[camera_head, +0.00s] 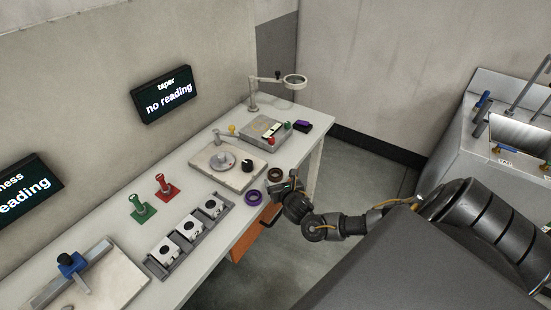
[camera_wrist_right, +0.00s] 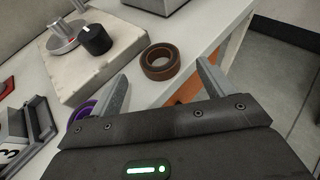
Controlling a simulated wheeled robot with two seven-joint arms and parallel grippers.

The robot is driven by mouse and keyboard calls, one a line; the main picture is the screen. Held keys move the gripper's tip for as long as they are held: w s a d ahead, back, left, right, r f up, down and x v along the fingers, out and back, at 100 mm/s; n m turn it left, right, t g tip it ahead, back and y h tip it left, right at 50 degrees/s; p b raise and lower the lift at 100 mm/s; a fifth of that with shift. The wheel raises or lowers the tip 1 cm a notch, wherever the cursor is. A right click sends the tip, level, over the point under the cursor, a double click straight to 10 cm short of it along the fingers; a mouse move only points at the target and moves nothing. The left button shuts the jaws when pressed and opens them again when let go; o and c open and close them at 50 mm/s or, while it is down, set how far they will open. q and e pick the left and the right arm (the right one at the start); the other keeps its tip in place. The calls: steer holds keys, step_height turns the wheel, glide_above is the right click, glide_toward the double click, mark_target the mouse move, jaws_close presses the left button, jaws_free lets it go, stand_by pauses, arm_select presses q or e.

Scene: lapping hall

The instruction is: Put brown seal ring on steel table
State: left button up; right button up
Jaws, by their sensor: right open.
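The brown seal ring (camera_head: 274,180) lies flat near the front edge of the long pale grey table (camera_head: 213,247). In the right wrist view the brown ring (camera_wrist_right: 160,73) sits ahead of my gripper, in line with the gap between its fingers. My right gripper (camera_head: 281,186) is open and empty, low over the table edge beside the ring; its two fingers (camera_wrist_right: 163,82) are spread and do not hold the ring. My left gripper is out of view. I cannot tell whether the long table is the steel table.
A purple ring (camera_head: 254,198) lies left of the brown one. A stone plate with a black knob (camera_head: 246,165) stands behind. A tray of numbered blocks (camera_head: 188,234), red and green stands and a magnifier lamp (camera_head: 294,81) share the table. A metal unit (camera_head: 483,143) stands at right.

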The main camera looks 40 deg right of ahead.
mark_target(274, 170)
steer(key=x, duration=0.5)
steer(key=shift+r+p, duration=0.1)
steer(key=shift+p, duration=0.2)
steer(key=c, duration=1.2)
steer(key=shift+o, duration=0.2)
steer(key=shift+r, duration=0.15)
